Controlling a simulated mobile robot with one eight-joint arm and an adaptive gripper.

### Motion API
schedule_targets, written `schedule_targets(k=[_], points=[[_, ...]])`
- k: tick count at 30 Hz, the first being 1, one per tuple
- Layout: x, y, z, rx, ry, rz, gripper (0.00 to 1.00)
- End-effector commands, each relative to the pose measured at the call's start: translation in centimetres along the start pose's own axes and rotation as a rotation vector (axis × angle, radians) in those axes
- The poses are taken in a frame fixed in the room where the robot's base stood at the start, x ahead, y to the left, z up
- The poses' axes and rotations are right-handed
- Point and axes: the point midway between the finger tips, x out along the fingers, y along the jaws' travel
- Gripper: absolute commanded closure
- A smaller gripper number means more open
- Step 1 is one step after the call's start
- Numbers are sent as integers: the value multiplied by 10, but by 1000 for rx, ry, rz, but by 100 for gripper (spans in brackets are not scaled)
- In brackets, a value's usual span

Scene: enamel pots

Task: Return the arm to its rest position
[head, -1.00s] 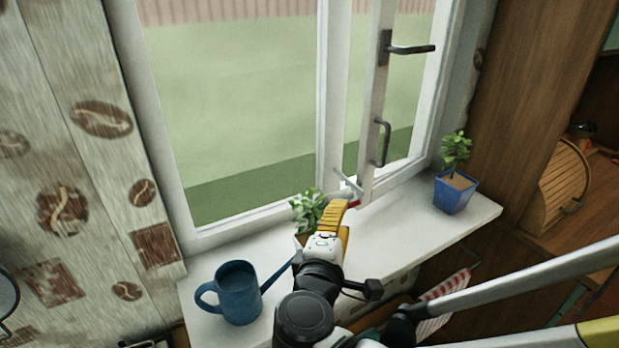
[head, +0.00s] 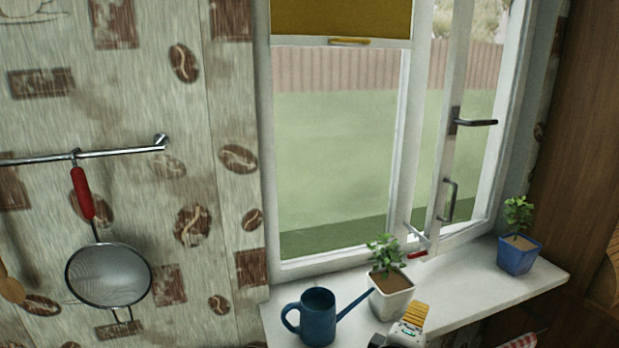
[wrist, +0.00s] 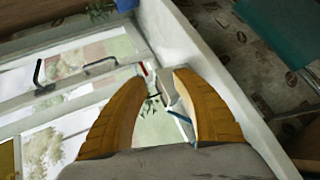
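My gripper (head: 412,318) shows at the bottom of the head view, with a yellow finger in front of the white pot. In the wrist view my gripper (wrist: 157,76) has its two yellow fingers spread apart, with nothing gripped between them. The rest of my arm is mostly below the head view's edge. A white pot (head: 392,301) with a green plant stands upright on the windowsill (head: 470,300). Something white and some leaves show beyond the fingers in the wrist view.
A blue watering can (head: 318,320) stands left of the white pot, its spout pointing toward it. A blue pot (head: 517,257) with a plant is at the sill's right. The window sash (head: 452,150) is at an angle. A strainer (head: 108,275) hangs from a wall rail (head: 90,155).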

Motion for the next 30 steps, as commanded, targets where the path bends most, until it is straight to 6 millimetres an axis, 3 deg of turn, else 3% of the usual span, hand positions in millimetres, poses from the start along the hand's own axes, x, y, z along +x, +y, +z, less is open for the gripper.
schedule_targets(k=[8,12,18,22,30], points=[[-5,-34,43,361,-67,-306,66],[-26,-50,58,660,-106,-500,66],[-62,-55,56,1031,-128,-693,66],[-72,-53,52,1120,-128,-736,66],[-72,-53,51,1128,-127,-741,66]])
